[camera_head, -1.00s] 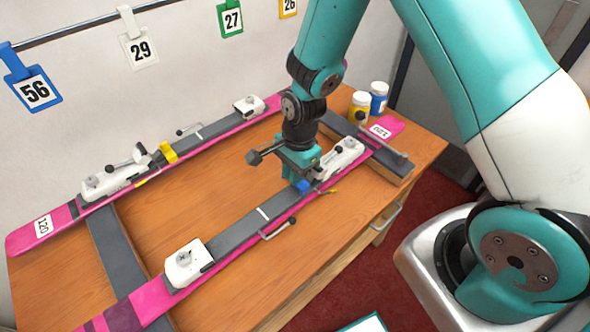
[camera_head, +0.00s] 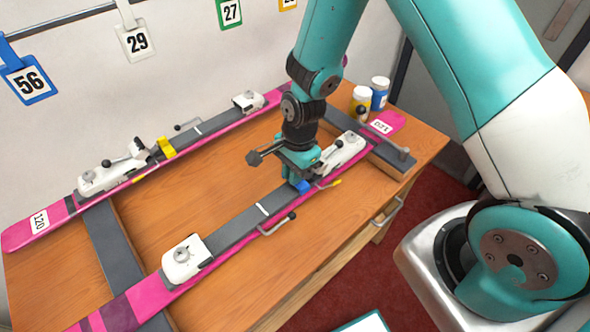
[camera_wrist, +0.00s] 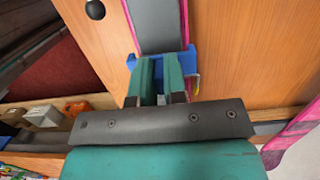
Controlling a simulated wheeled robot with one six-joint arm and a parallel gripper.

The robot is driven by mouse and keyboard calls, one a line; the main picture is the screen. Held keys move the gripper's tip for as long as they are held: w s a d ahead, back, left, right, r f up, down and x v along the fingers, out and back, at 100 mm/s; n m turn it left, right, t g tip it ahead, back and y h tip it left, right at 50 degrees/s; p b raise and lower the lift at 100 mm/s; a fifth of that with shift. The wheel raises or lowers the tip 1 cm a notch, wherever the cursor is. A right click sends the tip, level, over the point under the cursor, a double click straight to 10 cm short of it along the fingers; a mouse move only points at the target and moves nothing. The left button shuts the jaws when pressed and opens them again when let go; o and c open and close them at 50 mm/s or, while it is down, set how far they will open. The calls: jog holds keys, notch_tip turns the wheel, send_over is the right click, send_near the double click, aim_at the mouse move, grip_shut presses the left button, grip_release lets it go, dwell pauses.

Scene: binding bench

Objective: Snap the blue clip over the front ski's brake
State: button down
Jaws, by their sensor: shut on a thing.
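The front ski (camera_head: 225,237) is pink with a grey middle and lies across the bench supports. Its brake (camera_head: 328,184) shows a thin arm with a yellow tip beside the rear white binding. The blue clip (camera_head: 303,187) is at the ski's near edge, just left of that binding. My gripper (camera_head: 298,178) is shut on the clip from above. In the wrist view the clip (camera_wrist: 190,57) spans the ski (camera_wrist: 157,25) and sticks out at both sides of my fingers (camera_wrist: 160,75). My fingers hide its middle, so I cannot tell if it is seated.
The back ski (camera_head: 55,215) carries a yellow clip (camera_head: 166,147) by its binding. Two jars (camera_head: 370,97) stand at the far right. Bare wood (camera_head: 210,185) lies between the skis.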

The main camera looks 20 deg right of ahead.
jog(key=shift+f+b, duration=0.65)
jog(key=shift+f, duration=0.35)
jog(key=c, duration=0.6)
grip_release()
jog(key=shift+r, duration=0.15)
jog(key=shift+s+r+p, duration=0.1)
jog(key=shift+r+p, duration=4.1)
jog(key=shift+r, duration=0.7)
jog(key=shift+r, duration=0.1)
